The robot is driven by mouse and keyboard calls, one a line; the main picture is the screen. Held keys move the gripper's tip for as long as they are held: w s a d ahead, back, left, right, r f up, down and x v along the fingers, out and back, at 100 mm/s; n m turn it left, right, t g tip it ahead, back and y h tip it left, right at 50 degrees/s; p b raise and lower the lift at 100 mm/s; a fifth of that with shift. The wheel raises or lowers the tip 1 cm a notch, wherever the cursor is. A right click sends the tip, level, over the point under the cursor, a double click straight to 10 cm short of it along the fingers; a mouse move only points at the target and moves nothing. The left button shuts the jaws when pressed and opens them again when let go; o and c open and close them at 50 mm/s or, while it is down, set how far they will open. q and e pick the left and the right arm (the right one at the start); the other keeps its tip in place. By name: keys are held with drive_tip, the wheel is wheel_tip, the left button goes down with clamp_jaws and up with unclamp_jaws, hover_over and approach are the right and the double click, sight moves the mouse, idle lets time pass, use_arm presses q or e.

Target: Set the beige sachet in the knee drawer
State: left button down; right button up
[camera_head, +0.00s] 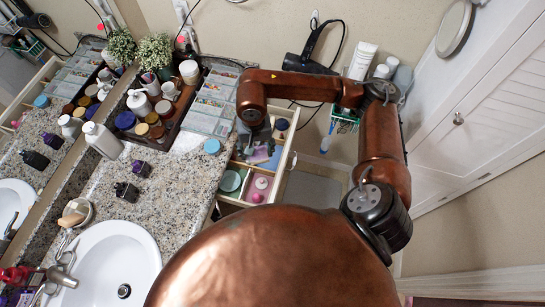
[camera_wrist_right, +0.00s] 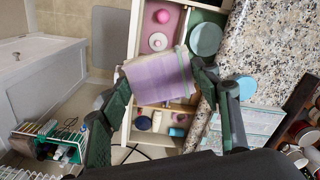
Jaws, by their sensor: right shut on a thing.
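My right gripper (camera_wrist_right: 160,78) is shut on a soft-looking sachet (camera_wrist_right: 158,82), which looks lilac with pale beige edges in the right wrist view. In the head view the right gripper (camera_head: 257,138) is over the open drawer (camera_head: 289,160) beside the counter; the sachet is mostly hidden there by the gripper. The drawer also shows in the right wrist view (camera_wrist_right: 136,28); it has divided compartments. The sachet is in front of its middle; I cannot tell its height above the dividers. My left gripper is not in view.
The granite counter (camera_head: 175,190) carries bottles, organizers and a sink (camera_head: 118,255). A hair dryer (camera_head: 310,58) hangs on the wall near my right arm.

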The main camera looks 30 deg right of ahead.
wheel_tip(320, 180, down, 16)
drive_tip(key=s+d+m+b, duration=0.15)
drive_tip(key=m+b, duration=0.45)
drive_tip(key=m, duration=1.2)
drive_tip(key=w+d+f+b, duration=0.1)
drive_tip(key=w+d+f, duration=0.3)
drive_tip(key=w, duration=0.1)
drive_tip(key=w+d+f+b, duration=0.1)
drive_tip(key=w+d+f, duration=0.4)
drive_tip(key=shift+f+b, duration=0.15)
drive_tip(key=shift+b, duration=0.2)
drive_tip(key=shift+w+d+f, duration=0.2)
drive_tip(key=shift+d+f, duration=0.05)
drive_tip(key=shift+f, duration=0.15)
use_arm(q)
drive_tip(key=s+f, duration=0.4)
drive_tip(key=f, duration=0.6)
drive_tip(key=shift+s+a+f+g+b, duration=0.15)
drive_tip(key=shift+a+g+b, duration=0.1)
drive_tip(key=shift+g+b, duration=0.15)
use_arm(e)
drive_tip(key=shift+w+d+f, duration=0.1)
drive_tip(key=shift+w+f, duration=0.05)
drive_tip(key=shift+f, duration=1.45)
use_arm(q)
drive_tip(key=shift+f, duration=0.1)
use_arm(e)
drive_tip(key=shift+f, duration=0.15)
drive_tip(key=o, duration=0.9)
